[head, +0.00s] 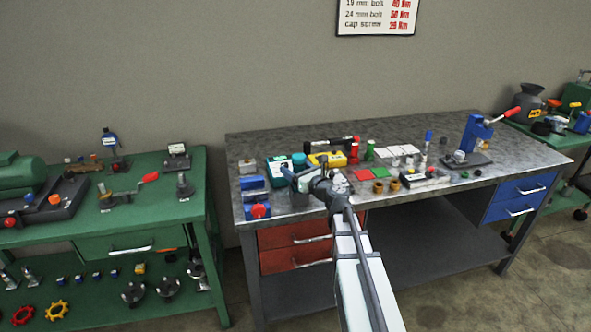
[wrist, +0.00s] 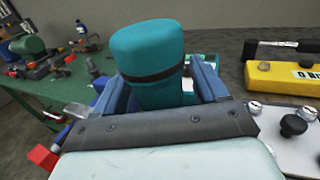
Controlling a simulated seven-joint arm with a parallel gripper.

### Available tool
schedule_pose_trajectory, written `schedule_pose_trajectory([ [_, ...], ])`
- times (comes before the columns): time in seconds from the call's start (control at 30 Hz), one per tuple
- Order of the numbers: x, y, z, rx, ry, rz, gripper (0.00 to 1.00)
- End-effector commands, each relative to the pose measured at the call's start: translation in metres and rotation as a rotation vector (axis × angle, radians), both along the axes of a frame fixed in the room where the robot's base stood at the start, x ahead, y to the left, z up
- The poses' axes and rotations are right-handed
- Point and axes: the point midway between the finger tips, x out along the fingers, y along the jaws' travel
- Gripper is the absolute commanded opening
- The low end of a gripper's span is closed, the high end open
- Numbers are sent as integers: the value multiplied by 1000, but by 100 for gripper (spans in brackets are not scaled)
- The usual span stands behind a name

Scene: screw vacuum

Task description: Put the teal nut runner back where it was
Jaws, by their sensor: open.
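The teal nut runner (wrist: 147,50) stands up in the wrist view, a thick teal cylinder with a dark band. It is between the two blue fingers of my gripper (wrist: 160,84), which are open on either side of it. Whether either finger touches it I cannot tell. Its lower end is hidden by my gripper. In the head view a small teal top (head: 299,159) shows just behind my gripper (head: 291,176), over the left part of the grey workbench (head: 300,139). What the nut runner rests on is mostly hidden.
A teal-and-white tray (head: 278,171) lies beside my gripper. A yellow box (head: 328,160) with a black-handled tool behind it stands to the right. A blue vise-like device (head: 256,198) is at the left front edge. Red and green mats and several small parts crowd the bench's middle.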

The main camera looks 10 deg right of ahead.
Motion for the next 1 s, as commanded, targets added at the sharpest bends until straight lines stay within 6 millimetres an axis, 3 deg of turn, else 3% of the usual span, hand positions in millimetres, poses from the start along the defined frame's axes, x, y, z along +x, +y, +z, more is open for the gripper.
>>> schedule_pose_trajectory([
  [0.23, -1, 0, 14, -1, -1, 0, 72],
  [0.7, -86, -34, 12, 0, -1, -1, 72],
  [1.0, -110, -45, 12, 0, -1, 0, 72],
])
